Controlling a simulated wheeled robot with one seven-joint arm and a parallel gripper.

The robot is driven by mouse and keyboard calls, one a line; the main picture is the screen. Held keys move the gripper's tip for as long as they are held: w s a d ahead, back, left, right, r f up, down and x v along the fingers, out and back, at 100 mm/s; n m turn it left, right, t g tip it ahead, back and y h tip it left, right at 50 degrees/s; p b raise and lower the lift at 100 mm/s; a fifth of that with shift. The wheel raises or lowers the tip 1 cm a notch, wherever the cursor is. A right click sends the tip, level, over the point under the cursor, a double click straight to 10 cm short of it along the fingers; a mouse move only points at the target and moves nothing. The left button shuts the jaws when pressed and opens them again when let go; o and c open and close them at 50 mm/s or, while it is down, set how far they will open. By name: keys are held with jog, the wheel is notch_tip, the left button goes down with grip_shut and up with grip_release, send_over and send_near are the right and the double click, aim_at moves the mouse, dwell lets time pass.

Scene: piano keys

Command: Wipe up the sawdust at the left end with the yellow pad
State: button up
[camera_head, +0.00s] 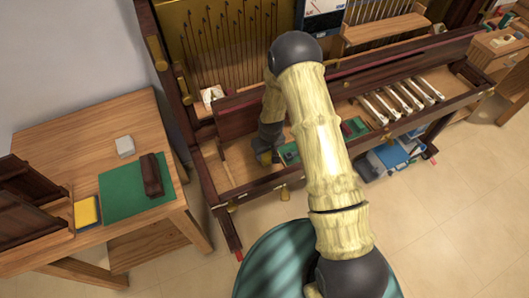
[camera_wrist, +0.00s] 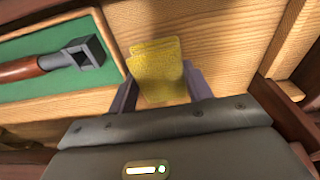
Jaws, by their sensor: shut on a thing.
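The yellow pad (camera_wrist: 160,78) is between the two fingers of my gripper (camera_wrist: 160,90) in the wrist view. My gripper is shut on it. The pad is over or against bare light wood beside a green-lined tray; I cannot tell whether it touches. In the head view my gripper (camera_head: 265,157) is at the left part of the piano's key bed (camera_head: 240,170), and my arm hides part of that area. The pad is not clear there. I cannot make out sawdust in either view.
The green-lined tray (camera_wrist: 30,88) holds a tool (camera_wrist: 80,56) with a reddish handle and dark head. Key parts (camera_head: 400,97) lie at the right of the bed. A dark wooden rail (camera_head: 236,115) runs behind my gripper. A side table (camera_head: 60,135) stands left.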

jog(key=shift+a+r, duration=0.2)
jog(key=shift+r, duration=0.7)
jog(key=shift+s+r+p, duration=0.15)
jog(key=shift+r+p, duration=0.6)
jog(key=shift+r, duration=0.05)
jog(key=shift+d+r+p, duration=0.2)
jog(key=shift+r+p, duration=0.25)
jog(key=shift+r, duration=0.25)
jog(key=shift+d+r+p, duration=0.1)
jog(key=shift+r+p, duration=0.4)
jog(key=shift+r, duration=0.6)
